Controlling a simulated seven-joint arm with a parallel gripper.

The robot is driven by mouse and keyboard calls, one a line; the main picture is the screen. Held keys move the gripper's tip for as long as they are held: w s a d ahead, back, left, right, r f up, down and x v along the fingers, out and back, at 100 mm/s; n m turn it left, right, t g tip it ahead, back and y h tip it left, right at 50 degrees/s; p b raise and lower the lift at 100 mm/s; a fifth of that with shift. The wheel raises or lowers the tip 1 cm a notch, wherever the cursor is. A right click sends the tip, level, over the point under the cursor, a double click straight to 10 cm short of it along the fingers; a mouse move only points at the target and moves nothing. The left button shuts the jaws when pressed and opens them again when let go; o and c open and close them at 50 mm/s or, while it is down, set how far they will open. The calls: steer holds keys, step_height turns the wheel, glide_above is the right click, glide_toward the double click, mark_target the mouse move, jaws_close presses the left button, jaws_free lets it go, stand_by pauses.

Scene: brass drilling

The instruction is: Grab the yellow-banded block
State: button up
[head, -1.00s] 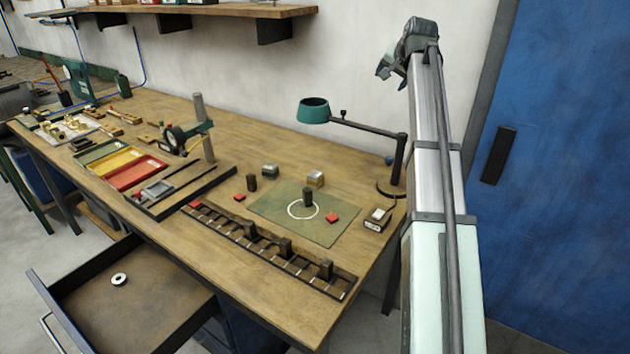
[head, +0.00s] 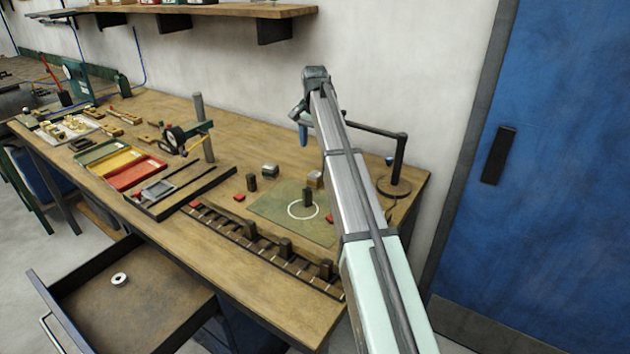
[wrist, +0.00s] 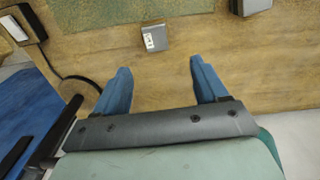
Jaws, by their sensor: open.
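A small block (head: 314,179) with a grey top and a tan-yellow side stands behind the green mat, partly covered by my arm in the head view. It looks like the yellow-banded block, but the band is hard to make out. In the wrist view, what appears to be the same block (wrist: 154,38) shows its grey top with a white label, just beyond and between my fingertips. My gripper (wrist: 160,66) is open and empty, its blue fingers apart.
A similar grey-topped block (head: 270,170) stands to the left, and a dark upright block (head: 252,183) is near it. The green mat (head: 270,209) carries another dark block (head: 307,196). The lamp base (head: 393,187) stands at right. A slotted rack (head: 230,232) lies in front.

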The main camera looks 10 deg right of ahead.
mark_target(315, 174)
step_height(315, 174, down, 7)
steer(key=shift+s+f, duration=0.25)
steer(key=shift+f, duration=1.05)
steer(key=shift+s+f, duration=0.2)
steer(key=shift+f, duration=1.05)
jaws_close()
